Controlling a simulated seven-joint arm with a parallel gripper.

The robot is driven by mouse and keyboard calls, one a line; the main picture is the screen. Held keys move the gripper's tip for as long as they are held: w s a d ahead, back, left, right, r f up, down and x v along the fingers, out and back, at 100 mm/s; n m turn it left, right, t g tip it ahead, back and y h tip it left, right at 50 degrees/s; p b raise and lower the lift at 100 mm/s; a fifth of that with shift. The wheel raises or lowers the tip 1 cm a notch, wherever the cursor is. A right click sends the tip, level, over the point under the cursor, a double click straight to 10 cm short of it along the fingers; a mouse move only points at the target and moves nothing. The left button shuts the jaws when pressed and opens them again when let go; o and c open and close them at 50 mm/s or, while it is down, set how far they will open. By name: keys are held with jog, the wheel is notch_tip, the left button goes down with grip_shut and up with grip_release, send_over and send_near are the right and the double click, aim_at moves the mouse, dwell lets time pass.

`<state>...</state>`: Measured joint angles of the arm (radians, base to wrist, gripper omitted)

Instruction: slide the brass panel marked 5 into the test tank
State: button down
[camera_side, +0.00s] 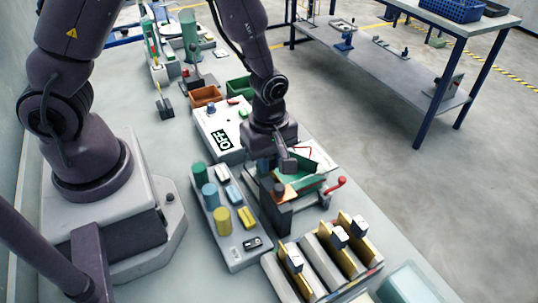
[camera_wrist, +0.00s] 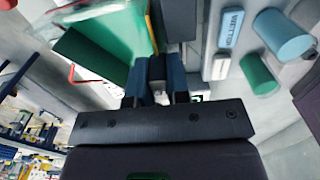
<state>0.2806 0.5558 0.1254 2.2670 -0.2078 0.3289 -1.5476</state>
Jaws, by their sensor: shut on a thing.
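My gripper (camera_side: 283,163) is low over the middle of the bench, beside a dark upright block (camera_side: 276,218) and a green plate (camera_side: 312,184). In the wrist view my gripper (camera_wrist: 158,88) is shut on a small grey piece (camera_wrist: 157,68), mostly hidden between the fingers; I cannot tell what it belongs to. Several brass panels with white tags stand in a slotted rack, among them a left one (camera_side: 292,260) and a right one (camera_side: 359,227). Their numbers are too small to read. A pale translucent box (camera_side: 408,286) at the lower right may be the test tank.
A red handle (camera_side: 336,187) sticks out right of the gripper. A grey tray (camera_side: 238,258) with green, blue and yellow cylinders lies to the left. A white box marked OFF (camera_side: 208,128) and a brown bin (camera_side: 204,95) stand behind.

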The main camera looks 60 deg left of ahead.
jog(key=c, duration=1)
grip_release()
jog(key=shift+r, duration=0.1)
notch_tip(320, 180, up, 13)
jog(key=shift+f, duration=0.1)
